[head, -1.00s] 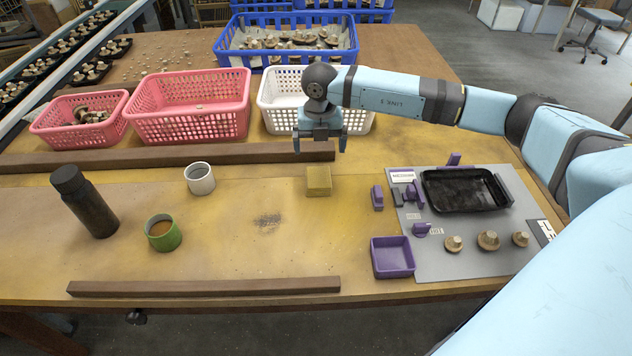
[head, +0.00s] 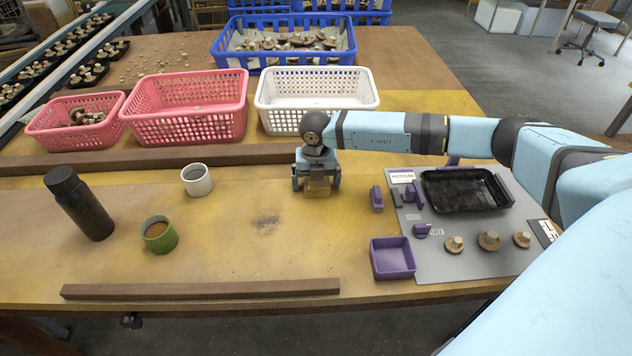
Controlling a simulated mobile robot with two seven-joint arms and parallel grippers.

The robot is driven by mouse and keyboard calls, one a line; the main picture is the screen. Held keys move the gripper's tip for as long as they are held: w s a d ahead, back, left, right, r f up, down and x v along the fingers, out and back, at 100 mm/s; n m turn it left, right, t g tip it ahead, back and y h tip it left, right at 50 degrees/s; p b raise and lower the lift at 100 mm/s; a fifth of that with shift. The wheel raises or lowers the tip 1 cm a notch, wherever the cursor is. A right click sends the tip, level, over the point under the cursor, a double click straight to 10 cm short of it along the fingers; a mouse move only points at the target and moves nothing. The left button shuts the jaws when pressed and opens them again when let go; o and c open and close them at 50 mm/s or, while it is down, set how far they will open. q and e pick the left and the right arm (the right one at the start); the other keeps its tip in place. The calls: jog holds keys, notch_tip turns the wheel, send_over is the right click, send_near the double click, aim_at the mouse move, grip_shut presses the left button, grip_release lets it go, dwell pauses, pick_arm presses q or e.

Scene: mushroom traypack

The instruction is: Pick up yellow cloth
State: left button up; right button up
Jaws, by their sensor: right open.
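The yellow cloth (head: 318,187) is a small folded yellow block on the wooden table, just right of the middle. My right gripper (head: 317,188) is open and points down over it, with one finger on the cloth's left side and one on its right. The gripper body hides the cloth's upper part. I cannot tell whether the fingers touch it. My left gripper is not in view.
A wooden bar (head: 150,160) runs behind the cloth, and another (head: 200,289) lies along the front edge. A white cup (head: 196,181), green cup (head: 160,236) and dark bottle (head: 80,204) stand left. A grey mat (head: 440,265) with a black tray (head: 465,191) lies right.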

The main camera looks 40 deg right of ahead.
jog(key=c, duration=1)
jog(key=shift+r, duration=0.1)
notch_tip(320, 180, up, 20)
jog(key=p, duration=0.2)
jog(key=shift+o, duration=0.6)
jog(key=shift+c, duration=0.2)
jog(key=shift+f, duration=0.2)
